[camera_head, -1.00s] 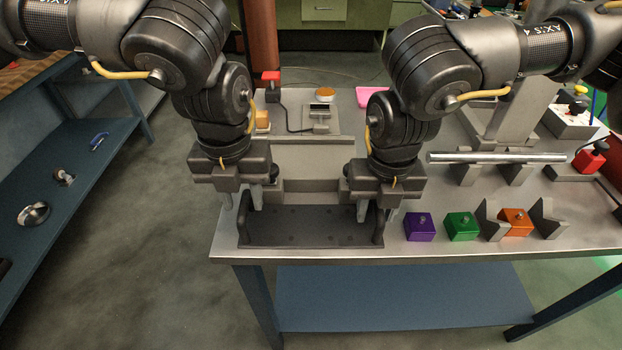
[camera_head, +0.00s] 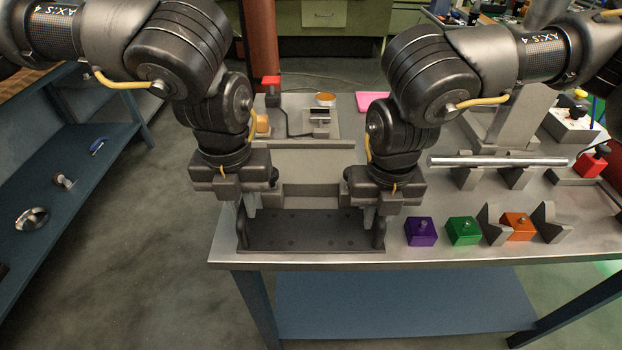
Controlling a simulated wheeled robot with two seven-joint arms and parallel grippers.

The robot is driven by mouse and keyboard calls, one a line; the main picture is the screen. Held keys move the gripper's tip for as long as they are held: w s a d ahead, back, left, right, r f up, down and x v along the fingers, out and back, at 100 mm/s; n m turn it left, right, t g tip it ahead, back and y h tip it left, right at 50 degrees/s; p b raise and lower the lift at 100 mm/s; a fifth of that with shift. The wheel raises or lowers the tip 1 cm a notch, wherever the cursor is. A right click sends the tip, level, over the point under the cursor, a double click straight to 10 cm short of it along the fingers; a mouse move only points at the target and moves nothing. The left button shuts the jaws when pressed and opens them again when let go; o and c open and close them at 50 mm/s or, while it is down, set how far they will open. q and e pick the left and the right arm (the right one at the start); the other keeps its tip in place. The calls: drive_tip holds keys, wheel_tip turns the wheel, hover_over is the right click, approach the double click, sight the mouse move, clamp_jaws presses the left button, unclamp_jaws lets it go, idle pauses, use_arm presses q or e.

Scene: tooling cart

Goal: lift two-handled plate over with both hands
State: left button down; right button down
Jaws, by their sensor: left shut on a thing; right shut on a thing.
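The two-handled plate (camera_head: 310,234) is a dark, flat plate with small holes and an upright handle at each end. It lies at the front left edge of the metal cart top and appears to rest on it. My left gripper (camera_head: 246,212) is shut on the left handle (camera_head: 241,232). My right gripper (camera_head: 374,216) is shut on the right handle (camera_head: 379,236). The fingers partly hide the tops of both handles.
A grey block-like fixture (camera_head: 312,165) stands just behind the plate. Purple (camera_head: 421,231), green (camera_head: 463,230) and orange (camera_head: 518,226) blocks sit to the right, with grey V-shaped supports. A metal bar (camera_head: 498,161) lies across supports behind them.

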idle(0.3)
